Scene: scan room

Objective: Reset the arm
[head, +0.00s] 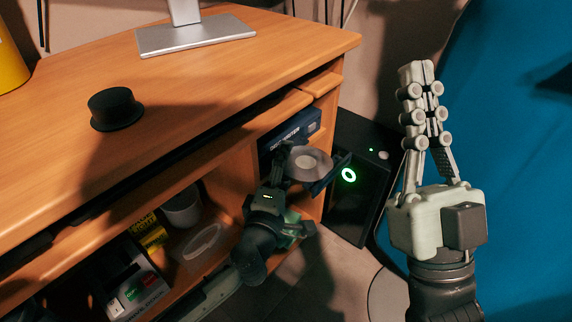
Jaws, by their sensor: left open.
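My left gripper (308,172) is low in front of the desk's open shelf, left of the black computer tower. Its fingers are apart. A grey round disc-like thing (311,160) shows between or just behind the fingers; I cannot tell whether they touch it. My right gripper (417,72) is raised at the right, pointing up, beside the blue surface. Its fingers lie together with nothing seen between them.
The wooden desk (225,85) holds a black hat-like object (115,108) and a silver monitor stand (195,35). A black computer tower (362,185) with green lights stands on the floor. The shelf holds a blue box (291,130) and a white cup (182,208).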

